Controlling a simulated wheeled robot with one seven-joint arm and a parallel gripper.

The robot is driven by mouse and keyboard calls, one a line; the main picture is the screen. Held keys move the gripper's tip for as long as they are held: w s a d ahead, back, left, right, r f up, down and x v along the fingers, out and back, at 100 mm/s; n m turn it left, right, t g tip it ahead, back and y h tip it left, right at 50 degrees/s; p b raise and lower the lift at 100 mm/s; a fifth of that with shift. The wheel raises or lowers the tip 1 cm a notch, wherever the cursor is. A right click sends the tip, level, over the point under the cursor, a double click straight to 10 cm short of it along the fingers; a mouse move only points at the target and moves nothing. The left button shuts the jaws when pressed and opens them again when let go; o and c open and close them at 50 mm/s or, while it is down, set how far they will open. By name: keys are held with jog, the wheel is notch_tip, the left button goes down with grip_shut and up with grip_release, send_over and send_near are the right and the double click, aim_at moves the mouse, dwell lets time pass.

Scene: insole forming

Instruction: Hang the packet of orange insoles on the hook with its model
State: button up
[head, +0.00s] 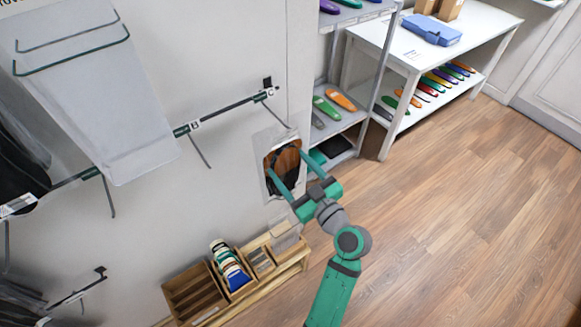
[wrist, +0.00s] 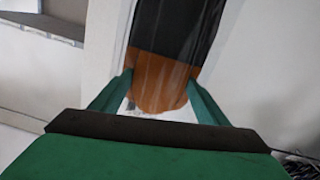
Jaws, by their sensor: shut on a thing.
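My gripper (head: 297,171) is shut on a clear packet (head: 268,148) with an orange and dark insole inside, just in front of the wall. The wrist view shows the fingers on both sides of the packet's orange lower end (wrist: 157,82), with the dark part (wrist: 175,28) reaching up out of frame. A rail with small tags runs along the wall. Its right hook (head: 279,115) ends just above the packet's top; I cannot tell whether they touch. A middle hook (head: 201,151) is bare. A left hook (head: 108,196) also looks bare.
A large pale packet (head: 95,100) hangs at upper left. A wooden tray (head: 190,296) with cards stands low against the wall. Right of the packet are a grey shelf (head: 345,122) and a white table (head: 395,50) with coloured insoles below. The wooden floor (head: 470,220) at right is clear.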

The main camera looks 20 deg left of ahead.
jog(key=o, duration=1.2)
